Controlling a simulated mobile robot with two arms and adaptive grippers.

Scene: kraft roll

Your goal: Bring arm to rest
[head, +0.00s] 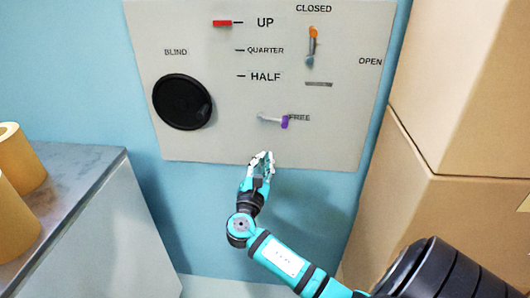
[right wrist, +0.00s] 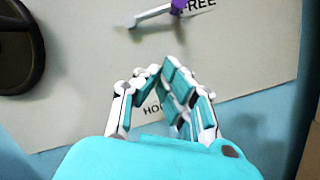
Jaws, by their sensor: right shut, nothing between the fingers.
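My right gripper (head: 262,160) is in front of the lower edge of the grey wall panel (head: 215,140), below the lever with the purple tip (head: 284,121). In the right wrist view its fingers (right wrist: 160,72) come together at the tips and hold nothing. The purple-tipped lever (right wrist: 178,6) shows just beyond the fingertips there, apart from them. The fingers partly hide a label on the panel. My right arm reaches in from the lower right. My left gripper does not show.
The panel carries a black round knob (head: 182,102), a red slider (head: 222,23) by UP and an orange-tipped lever (head: 312,45). Cardboard boxes (head: 455,225) stand close on the right. A grey cabinet (head: 90,225) with kraft rolls (head: 20,160) stands at left.

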